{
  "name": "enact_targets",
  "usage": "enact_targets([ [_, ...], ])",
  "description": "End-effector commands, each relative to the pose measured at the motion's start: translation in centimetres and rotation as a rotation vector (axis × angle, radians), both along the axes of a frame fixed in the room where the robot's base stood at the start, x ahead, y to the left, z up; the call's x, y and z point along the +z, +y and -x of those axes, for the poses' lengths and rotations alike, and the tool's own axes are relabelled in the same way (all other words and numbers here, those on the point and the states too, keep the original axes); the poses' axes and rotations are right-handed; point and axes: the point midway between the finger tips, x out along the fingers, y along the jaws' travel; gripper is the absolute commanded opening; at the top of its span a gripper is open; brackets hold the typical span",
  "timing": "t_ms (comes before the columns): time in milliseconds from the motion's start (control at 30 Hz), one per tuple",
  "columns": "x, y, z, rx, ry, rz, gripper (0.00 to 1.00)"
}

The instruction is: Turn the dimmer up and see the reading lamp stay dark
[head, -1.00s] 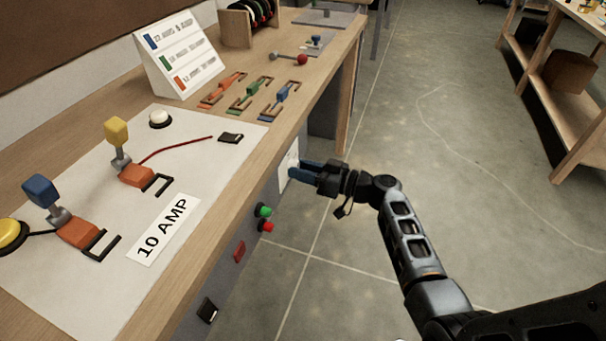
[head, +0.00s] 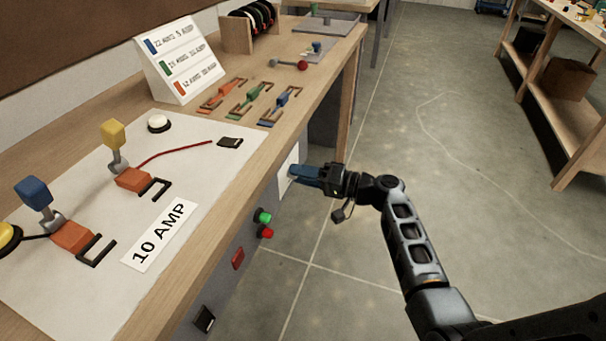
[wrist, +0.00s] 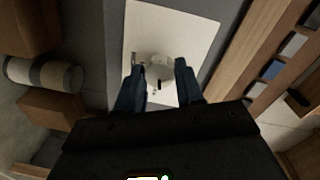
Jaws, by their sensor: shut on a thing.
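A white plate (head: 285,178) is on the front face of the bench, and it also shows in the wrist view (wrist: 195,35). A round pale dimmer knob (wrist: 160,66) with a dark mark stands out from it. My gripper (head: 297,172) reaches the plate from the right. In the wrist view its blue fingers (wrist: 158,74) lie on either side of the knob and are shut on it. In the head view the knob is hidden by the fingers. I cannot make out a reading lamp in either view.
Green (head: 263,215) and red (head: 266,233) buttons and a red rocker switch (head: 238,257) sit on the bench front near my gripper. Lever switches and a "10 AMP" label (head: 160,236) are on the benchtop. The floor to the right is open, up to a wooden shelf (head: 545,100).

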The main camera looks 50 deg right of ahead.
Motion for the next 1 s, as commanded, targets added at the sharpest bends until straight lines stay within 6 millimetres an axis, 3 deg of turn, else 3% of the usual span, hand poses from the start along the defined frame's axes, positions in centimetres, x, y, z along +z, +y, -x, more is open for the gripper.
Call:
enact_targets([
  [1000, 0.4, -0.22, -0.07, -0.003, 0.331, -0.909, 0.06],
])
